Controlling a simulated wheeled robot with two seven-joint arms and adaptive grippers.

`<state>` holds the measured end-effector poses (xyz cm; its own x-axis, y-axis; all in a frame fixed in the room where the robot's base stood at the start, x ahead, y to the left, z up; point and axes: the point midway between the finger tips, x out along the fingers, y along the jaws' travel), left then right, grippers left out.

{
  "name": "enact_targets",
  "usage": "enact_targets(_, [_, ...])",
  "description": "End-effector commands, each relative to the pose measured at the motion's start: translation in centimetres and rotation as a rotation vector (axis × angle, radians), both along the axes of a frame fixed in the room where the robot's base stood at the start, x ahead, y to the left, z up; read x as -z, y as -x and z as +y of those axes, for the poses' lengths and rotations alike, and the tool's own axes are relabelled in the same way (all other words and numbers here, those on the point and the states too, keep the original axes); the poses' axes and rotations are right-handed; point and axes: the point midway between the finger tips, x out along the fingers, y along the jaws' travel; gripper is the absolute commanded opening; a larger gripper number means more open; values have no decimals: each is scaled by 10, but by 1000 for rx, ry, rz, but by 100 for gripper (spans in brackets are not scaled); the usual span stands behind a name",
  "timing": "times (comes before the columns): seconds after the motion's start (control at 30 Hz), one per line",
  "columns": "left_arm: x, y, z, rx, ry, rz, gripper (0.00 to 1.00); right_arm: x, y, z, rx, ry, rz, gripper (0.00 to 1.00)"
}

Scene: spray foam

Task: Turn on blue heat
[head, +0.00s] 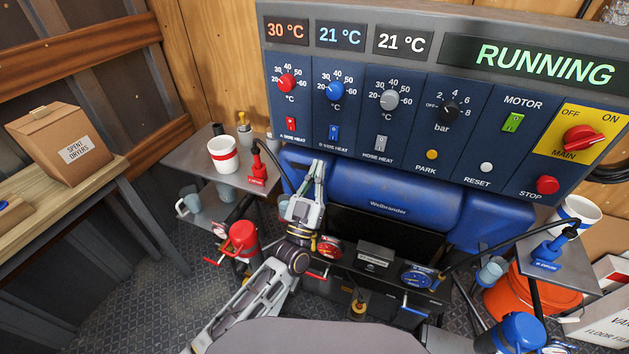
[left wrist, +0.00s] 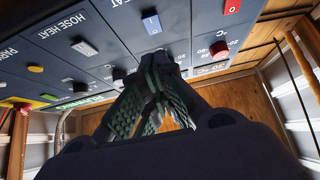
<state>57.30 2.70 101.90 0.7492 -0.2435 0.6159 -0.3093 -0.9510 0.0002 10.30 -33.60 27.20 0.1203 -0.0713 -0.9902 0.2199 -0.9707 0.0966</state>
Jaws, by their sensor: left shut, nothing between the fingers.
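The control panel (head: 300,95) carries a blue B SIDE HEAT switch (head: 333,132) below a blue dial (head: 335,90). The switch also shows in the left wrist view (left wrist: 152,23). Its on/off position is too small to tell for sure. The blue readout (head: 340,38) shows 21 °C. My left gripper (head: 319,168) is just below the panel's lower edge, under and slightly left of the blue switch. In the left wrist view its fingers (left wrist: 160,58) are together and empty, near the panel face. My right gripper is out of view.
A red A SIDE HEAT switch (head: 291,123) and a grey HOSE HEAT switch (head: 381,142) flank the blue one. The green motor switch (head: 513,122) and red stop button (head: 547,185) are farther right. A blue machine cover (head: 395,205) and black hoses stand below.

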Motion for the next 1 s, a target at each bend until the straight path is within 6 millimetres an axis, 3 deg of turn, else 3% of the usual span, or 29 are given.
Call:
enact_targets(0.17, [-13,-15,-5,0,0,0,0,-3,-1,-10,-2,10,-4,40])
enact_targets(0.43, [-31,-36,-12,1,1,-1,0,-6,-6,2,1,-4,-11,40])
enact_targets(0.7, [-27,-57,-18,0,-1,0,0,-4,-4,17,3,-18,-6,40])
enact_targets(1.0, [-25,-71,-23,0,0,0,0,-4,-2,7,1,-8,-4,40])
